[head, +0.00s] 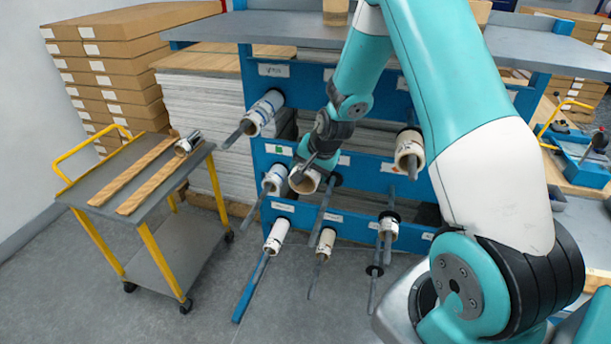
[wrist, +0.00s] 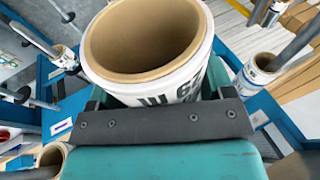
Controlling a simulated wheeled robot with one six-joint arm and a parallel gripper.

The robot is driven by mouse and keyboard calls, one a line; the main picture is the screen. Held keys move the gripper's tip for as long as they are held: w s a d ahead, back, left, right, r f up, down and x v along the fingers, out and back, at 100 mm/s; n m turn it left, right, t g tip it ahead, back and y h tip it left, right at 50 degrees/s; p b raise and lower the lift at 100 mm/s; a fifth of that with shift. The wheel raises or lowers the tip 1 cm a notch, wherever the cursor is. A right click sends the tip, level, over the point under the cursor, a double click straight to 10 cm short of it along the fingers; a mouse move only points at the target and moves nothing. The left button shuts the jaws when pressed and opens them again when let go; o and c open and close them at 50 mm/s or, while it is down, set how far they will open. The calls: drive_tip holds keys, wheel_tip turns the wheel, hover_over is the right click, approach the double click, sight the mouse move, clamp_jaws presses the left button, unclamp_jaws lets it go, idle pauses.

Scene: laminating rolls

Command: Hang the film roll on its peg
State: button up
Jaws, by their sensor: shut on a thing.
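The film roll (head: 305,182), a white tube with a brown cardboard core, is held in my gripper (head: 312,166) in front of the blue rack. In the wrist view the film roll (wrist: 190,75) shows large, its open core facing the camera, printed wrap on its side. My gripper is shut on its wall. A bare grey peg (head: 321,212) with a black collar sticks out of the rack just right of the roll; the roll appears apart from it. Another bare peg (head: 374,288) with a dark collar is lower right. I cannot tell which peg is meant.
Several other pegs carry rolls, such as the upper-left roll (head: 264,108), the right roll (head: 409,151) and the lower-left roll (head: 278,233). Their rods jut forward around my gripper. A grey cart (head: 98,195) stands left; the floor between is clear.

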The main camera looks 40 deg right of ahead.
drive_tip(key=shift+w+d+b, duration=0.15)
drive_tip(key=shift+w+d, duration=1.05)
drive_tip(key=shift+d, duration=0.35)
drive_tip(key=shift+w+d+b, duration=0.1)
drive_tip(key=shift+w+d, duration=1.15)
drive_tip(key=shift+d, duration=0.35)
drive_tip(key=shift+w+d+b, duration=0.15)
drive_tip(key=shift+w+d, duration=1.05)
drive_tip(key=shift+d, duration=0.35)
drive_tip(key=o, duration=1.4)
drive_tip(key=s+a, duration=0.4)
drive_tip(key=a, duration=0.1)
drive_tip(key=s+a, duration=0.4)
drive_tip(key=a, duration=0.1)
drive_tip(key=s+a, duration=0.4)
drive_tip(key=a, duration=0.2)
drive_tip(key=shift+s, duration=0.2)
drive_tip(key=shift+s+a+f+n+g+b, duration=0.4)
drive_tip(key=shift+f+n+b, duration=0.85)
drive_tip(key=shift+f+b, duration=1.4)
drive_tip(key=shift+s+a+f+n+g+b, duration=0.2)
drive_tip(key=shift+s+a+f+n+b, duration=0.8)
drive_tip(key=shift+f, duration=2.65)
drive_tip(key=shift+s+d+f+n+g+b, duration=0.1)
drive_tip(key=shift+s+f+n+g+b, duration=0.2)
drive_tip(key=shift+f+n+b, duration=1.9)
